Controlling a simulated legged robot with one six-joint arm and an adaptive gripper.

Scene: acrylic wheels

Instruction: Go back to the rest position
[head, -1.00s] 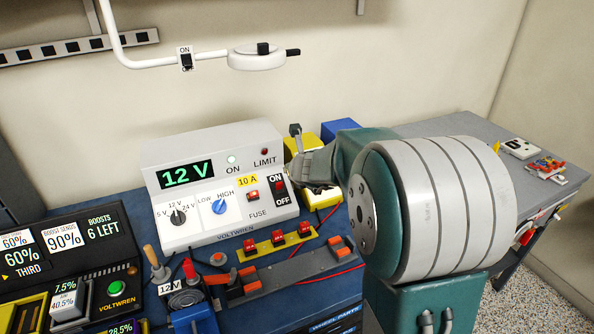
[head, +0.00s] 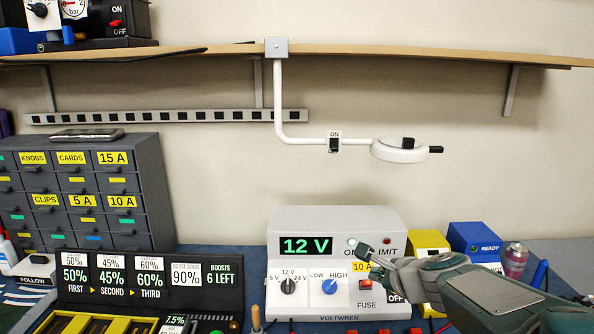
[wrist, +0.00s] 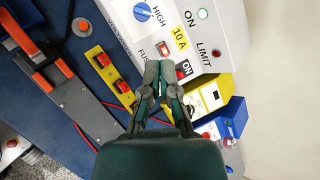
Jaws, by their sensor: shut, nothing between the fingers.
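My gripper (head: 364,248) is shut and empty. In the head view it is in front of the right part of the grey power supply (head: 333,222), which reads 12 V, and covers part of its fuse and switch area. My arm comes in from the lower right. In the wrist view the closed fingers (wrist: 160,68) point toward the power supply's panel (wrist: 205,50), near the fuse switch and the ON switch. I cannot tell whether they touch it.
A white lamp arm (head: 400,150) hangs from the shelf above. Drawers (head: 85,190) and a display panel (head: 150,280) stand at left.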

